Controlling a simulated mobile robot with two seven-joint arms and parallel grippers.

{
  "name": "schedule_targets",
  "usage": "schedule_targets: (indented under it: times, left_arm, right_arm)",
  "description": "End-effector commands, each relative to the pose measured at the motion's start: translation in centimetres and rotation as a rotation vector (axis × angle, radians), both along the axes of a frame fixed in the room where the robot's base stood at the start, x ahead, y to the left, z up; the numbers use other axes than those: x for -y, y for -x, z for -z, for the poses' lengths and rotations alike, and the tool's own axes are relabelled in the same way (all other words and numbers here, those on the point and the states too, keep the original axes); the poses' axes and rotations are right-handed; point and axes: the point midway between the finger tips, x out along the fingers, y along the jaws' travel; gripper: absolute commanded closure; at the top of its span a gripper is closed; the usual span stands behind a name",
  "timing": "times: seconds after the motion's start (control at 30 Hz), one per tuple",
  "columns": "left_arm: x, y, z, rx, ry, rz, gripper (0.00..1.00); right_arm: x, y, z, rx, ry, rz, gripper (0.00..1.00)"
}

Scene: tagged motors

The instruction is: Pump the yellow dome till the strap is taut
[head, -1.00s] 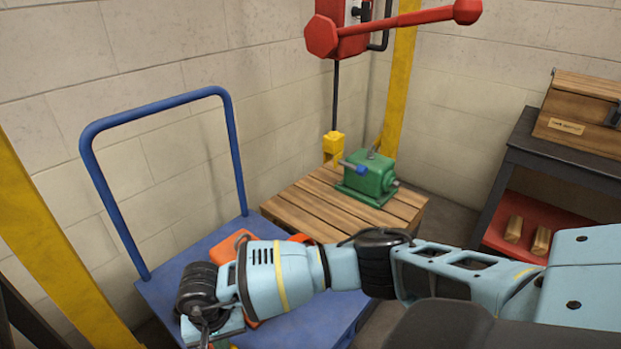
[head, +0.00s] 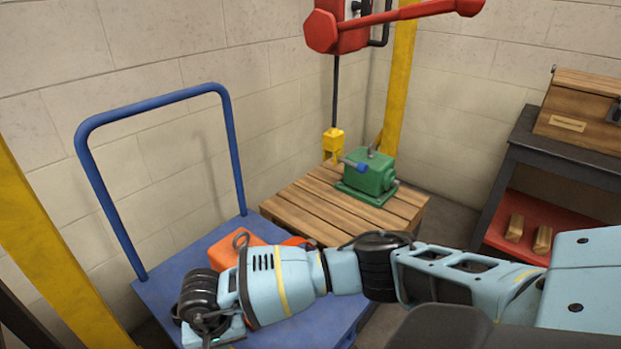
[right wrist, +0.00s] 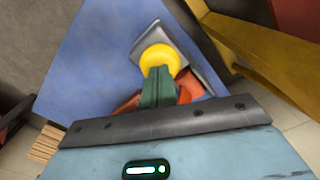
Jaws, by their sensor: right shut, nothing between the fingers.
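The yellow dome (right wrist: 159,58) shows in the right wrist view, next to a grey plate (right wrist: 182,50) over the blue cart deck. My right gripper (right wrist: 157,72) is shut and empty, its green fingers pointing at the dome. The tips overlap the dome's near edge; I cannot tell whether they press on it. In the head view the dome is hidden by my right arm, whose gripper (head: 212,335) is low on the cart. An orange body (head: 228,252) shows behind the forearm. I cannot make out the strap or its tautness. My left gripper is not in view.
The blue cart (head: 165,290) has a tall handle at the left. A wooden pallet (head: 300,205) carries a green motor (head: 372,180), near a yellow hoist block (head: 333,143). A dark bench (head: 555,155) stands right. Yellow posts stand left and behind.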

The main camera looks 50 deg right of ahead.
Motion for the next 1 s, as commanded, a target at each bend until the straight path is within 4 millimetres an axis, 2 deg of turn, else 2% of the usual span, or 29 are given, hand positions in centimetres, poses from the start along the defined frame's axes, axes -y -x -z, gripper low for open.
schedule_targets:
  times: [0.33,0.7,1.0]
  left_arm:
    - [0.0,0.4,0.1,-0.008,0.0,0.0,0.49]
    - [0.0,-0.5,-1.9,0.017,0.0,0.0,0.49]
    - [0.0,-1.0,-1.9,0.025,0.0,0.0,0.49]
  right_arm:
    - [0.0,0.0,0.3,0.0,0.001,0.0,1.0]
    - [0.0,0.0,-3.1,0.002,0.001,-0.001,1.0]
    - [0.0,0.0,-3.0,-0.001,0.0,0.0,1.0]
